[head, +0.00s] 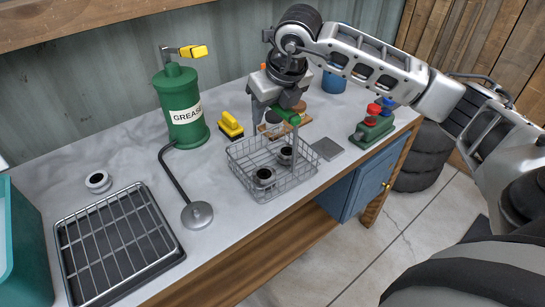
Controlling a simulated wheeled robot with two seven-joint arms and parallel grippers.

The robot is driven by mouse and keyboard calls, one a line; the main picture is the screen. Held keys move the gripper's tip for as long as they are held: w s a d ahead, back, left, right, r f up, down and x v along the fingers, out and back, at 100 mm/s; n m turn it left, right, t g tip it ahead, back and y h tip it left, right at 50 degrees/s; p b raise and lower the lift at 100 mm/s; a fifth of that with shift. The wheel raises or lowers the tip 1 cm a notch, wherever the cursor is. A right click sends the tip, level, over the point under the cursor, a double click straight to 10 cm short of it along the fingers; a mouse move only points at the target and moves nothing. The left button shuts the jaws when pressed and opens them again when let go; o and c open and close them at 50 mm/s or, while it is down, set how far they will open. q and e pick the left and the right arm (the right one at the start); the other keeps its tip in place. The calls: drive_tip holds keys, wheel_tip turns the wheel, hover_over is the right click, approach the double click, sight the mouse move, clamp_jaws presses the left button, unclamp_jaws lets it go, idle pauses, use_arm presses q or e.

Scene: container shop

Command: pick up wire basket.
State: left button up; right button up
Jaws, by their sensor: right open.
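The wire basket (244,178) stands upright on the pale counter, right of the picture's middle line of tools. My right gripper (274,122) reaches in from the right and points down over the basket's far side. Its jaws are open. A green piece, perhaps the basket's handle, shows close to the fingers; I cannot tell whether they touch it. My left gripper is not in view.
A green grease pump (183,112) with a hose stands behind left. A yellow-handled brush (231,125) lies behind the basket. A black tray with a rack (117,243) lies front left. A green box with red and blue knobs (373,128) stands right, and a grey plate (327,149) lies beside the basket.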

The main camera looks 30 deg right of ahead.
clamp_jaws()
drive_tip(key=shift+r, duration=0.1)
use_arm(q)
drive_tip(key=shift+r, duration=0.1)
